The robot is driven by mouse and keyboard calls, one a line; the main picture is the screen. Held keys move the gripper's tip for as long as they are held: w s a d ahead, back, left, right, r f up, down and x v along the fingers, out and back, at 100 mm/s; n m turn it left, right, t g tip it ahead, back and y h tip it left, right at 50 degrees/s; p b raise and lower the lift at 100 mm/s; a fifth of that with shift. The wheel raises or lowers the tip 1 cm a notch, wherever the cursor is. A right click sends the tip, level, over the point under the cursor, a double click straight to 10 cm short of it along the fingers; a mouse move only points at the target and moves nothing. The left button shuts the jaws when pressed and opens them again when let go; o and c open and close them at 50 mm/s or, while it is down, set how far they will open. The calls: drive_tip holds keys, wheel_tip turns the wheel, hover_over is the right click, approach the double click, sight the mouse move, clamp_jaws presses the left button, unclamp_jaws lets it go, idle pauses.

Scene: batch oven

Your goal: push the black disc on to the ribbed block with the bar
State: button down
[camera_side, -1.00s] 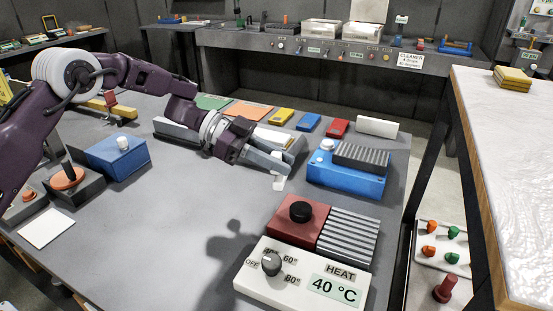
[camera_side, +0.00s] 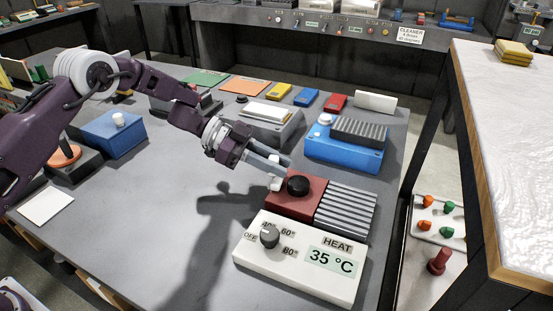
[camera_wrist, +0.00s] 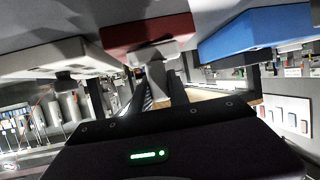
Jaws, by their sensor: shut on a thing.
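The black disc (camera_side: 298,186) sits on top of the red block (camera_side: 281,206). The grey ribbed block (camera_side: 345,211) stands directly to the right of the red block. My gripper (camera_side: 279,168) is shut on the pale bar (camera_side: 275,184), which hangs down from the fingertips. The bar is close to the left of the disc, at the far left edge of the red block; I cannot tell whether it touches the disc. In the wrist view the bar (camera_wrist: 156,50) shows in front of the red block (camera_wrist: 147,29), and I cannot make out the disc.
A white heat box (camera_side: 290,262) with a dial and a display reading 35 °C stands in front of the red block. A blue block (camera_side: 340,158) with a dark ribbed top stands behind.

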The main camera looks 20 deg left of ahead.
drive_tip(key=shift+d, duration=6.55)
wheel_tip(320, 180, up, 7)
drive_tip(key=a, duration=0.1)
drive_tip(key=shift+a, duration=0.25)
